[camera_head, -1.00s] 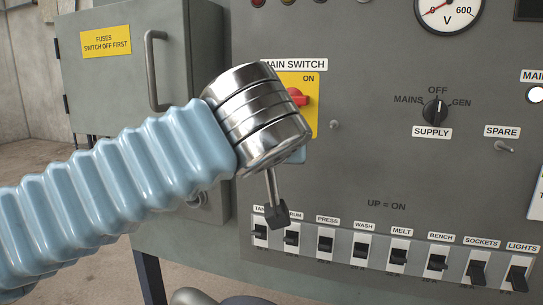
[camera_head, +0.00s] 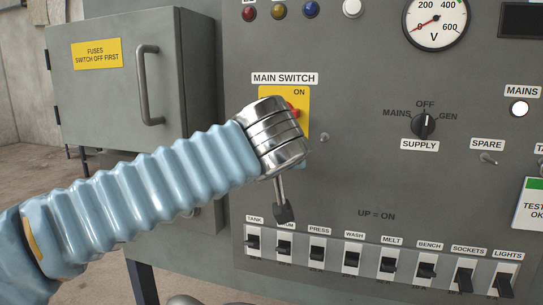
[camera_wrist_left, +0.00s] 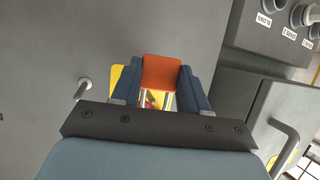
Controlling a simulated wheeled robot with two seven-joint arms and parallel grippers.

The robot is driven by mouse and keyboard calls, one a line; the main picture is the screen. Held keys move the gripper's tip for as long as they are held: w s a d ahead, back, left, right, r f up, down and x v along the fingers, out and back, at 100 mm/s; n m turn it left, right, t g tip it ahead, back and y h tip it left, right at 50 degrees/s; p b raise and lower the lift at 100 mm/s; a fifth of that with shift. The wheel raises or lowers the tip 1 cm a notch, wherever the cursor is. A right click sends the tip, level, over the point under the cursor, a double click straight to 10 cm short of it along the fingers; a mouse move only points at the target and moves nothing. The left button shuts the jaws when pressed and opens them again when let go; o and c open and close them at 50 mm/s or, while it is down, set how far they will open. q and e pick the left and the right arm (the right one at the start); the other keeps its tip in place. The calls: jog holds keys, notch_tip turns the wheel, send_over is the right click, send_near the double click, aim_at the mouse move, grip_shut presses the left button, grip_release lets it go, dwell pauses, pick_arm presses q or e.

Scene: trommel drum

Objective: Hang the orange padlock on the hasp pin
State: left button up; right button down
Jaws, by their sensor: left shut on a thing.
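My left gripper (camera_wrist_left: 160,80) is shut on the orange padlock (camera_wrist_left: 162,69), with one dark blue finger on each side. The padlock's metal shackle shows as two bars below the orange body in the wrist view. In the head view my left wrist hides the gripper and padlock, in front of the main switch's yellow plate (camera_head: 298,96). A short metal pin (camera_head: 324,138) stands out of the panel just right of that plate, apparently the hasp pin. It also shows left of the gripper in the wrist view (camera_wrist_left: 84,86), apart from the padlock. My right gripper is out of view.
The grey panel (camera_head: 370,185) carries a row of toggle switches (camera_head: 388,263) below and a supply knob (camera_head: 424,124) to the right. A grey fuse box with a door handle (camera_head: 148,85) juts out at the left. The panel between pin and knob is clear.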

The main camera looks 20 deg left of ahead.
pick_arm(q)
jog(key=shift+w+p, duration=0.35)
jog(key=shift+w, duration=0.55)
jog(key=shift+w+f+b, duration=0.45)
jog(key=shift+w+b, duration=0.1)
jog(key=shift+b, duration=0.05)
jog(key=o, duration=1.2)
jog(key=shift+d, duration=0.1)
